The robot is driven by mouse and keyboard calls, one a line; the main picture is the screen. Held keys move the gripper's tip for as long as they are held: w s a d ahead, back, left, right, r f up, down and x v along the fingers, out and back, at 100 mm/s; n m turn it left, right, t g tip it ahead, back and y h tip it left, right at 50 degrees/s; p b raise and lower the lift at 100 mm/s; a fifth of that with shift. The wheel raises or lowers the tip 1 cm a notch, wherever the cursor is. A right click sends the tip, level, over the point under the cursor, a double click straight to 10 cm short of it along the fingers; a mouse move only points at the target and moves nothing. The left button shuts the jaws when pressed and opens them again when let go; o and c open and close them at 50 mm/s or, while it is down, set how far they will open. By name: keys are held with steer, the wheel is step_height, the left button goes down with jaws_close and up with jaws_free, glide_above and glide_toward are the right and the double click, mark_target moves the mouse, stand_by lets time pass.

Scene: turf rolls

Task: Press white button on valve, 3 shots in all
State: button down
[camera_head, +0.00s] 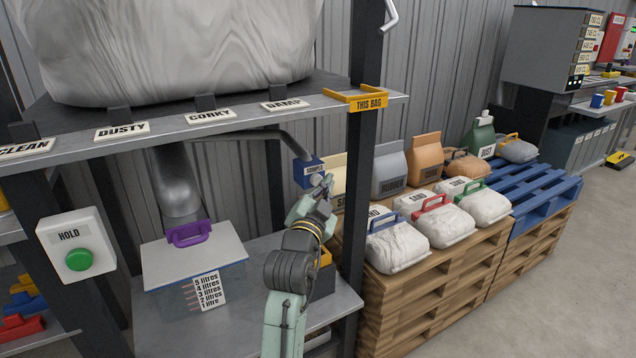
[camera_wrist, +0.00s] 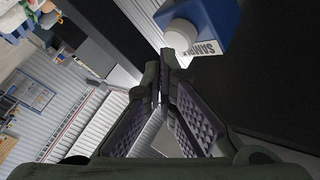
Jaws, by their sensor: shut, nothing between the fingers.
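The valve is a blue box (camera_head: 306,171) labelled SAMPLE, on the end of a grey pipe under the shelf. In the wrist view the blue valve (camera_wrist: 212,22) is at the top, with its white round button (camera_wrist: 180,35) facing my fingers. My gripper (camera_head: 324,184) is shut and empty, close to the valve in the head view. In the wrist view the fingertips (camera_wrist: 166,58) are just below the button; I cannot tell whether they touch it.
A lidded clear bin (camera_head: 190,262) with a purple handle stands under the chute. A HOLD box with a green button (camera_head: 78,260) is at left. A black post (camera_head: 362,180) stands right of my arm. Pallets (camera_head: 415,310) hold several bags.

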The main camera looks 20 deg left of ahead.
steer(key=shift+s+d, duration=0.1)
steer(key=shift+d, duration=0.05)
steer(key=s+d, duration=0.1)
steer(key=d, duration=0.1)
steer(key=s+d, duration=0.2)
stand_by(0.6)
stand_by(0.4)
